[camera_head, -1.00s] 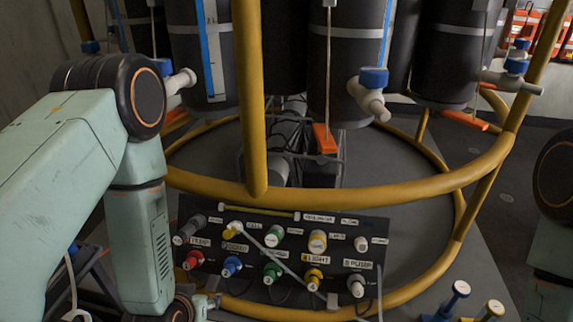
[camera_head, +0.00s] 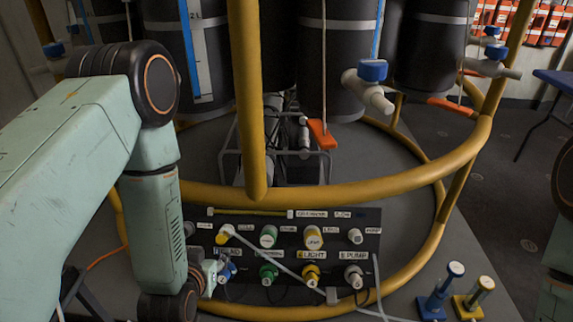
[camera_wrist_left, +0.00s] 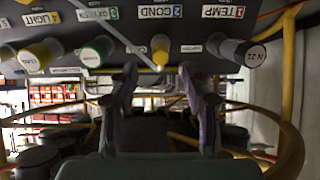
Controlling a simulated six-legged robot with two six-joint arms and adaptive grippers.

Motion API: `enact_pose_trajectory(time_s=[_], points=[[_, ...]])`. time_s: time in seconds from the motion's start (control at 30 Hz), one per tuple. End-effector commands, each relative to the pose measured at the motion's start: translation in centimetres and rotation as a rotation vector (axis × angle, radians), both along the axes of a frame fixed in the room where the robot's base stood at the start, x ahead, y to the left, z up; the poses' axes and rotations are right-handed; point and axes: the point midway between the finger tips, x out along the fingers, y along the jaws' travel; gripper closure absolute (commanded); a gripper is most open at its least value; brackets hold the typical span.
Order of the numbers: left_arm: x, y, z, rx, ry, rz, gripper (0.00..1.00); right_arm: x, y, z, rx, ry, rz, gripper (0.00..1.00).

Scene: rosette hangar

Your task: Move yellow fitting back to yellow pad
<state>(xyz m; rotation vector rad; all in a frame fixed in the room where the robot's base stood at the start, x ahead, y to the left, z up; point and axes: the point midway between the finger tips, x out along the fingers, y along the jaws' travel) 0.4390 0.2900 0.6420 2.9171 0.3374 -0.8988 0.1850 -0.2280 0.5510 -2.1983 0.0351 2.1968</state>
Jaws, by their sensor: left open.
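A yellow fitting (camera_head: 225,234) with a thin pale hose sits in the upper row of the dark connector panel (camera_head: 345,222). It also shows in the left wrist view (camera_wrist_left: 160,50), at top centre. My left gripper (camera_head: 209,270) is at the panel's left side, below the fitting and partly hidden by my arm. In the left wrist view my open fingers (camera_wrist_left: 159,70) point at the panel, with the yellow fitting between and beyond their tips. Nothing is between the fingers. A yellow pad (camera_head: 465,309) with an upright yellow post stands at lower right. My right gripper is out of view.
A yellow tubular frame (camera_head: 350,193) curves above and around the panel, with a vertical post. Several other connectors and hoses crowd the panel. A blue pad (camera_head: 432,309) with a post stands left of the yellow pad. Dark cylinders with valves stand behind.

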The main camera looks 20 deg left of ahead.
Motion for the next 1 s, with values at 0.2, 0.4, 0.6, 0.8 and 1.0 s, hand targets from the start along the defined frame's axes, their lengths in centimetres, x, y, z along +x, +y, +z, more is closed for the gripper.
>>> enact_pose_trajectory(time_s=[0.2,0.4,0.6,0.8,1.0], points=[[0.4,0.2,0.8,0.013,-0.042,0.006,0.52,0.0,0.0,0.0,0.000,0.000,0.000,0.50],[0.3,0.2,0.8,0.013,-0.042,0.009,0.52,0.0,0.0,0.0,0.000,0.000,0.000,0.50],[0.8,0.3,0.4,0.013,-0.043,0.008,0.52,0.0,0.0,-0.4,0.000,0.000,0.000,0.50],[2.7,0.9,-0.9,0.014,-0.046,0.008,0.52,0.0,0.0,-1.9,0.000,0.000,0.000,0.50],[4.9,1.5,-2.3,0.014,-0.045,0.005,0.52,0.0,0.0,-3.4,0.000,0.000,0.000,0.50]])
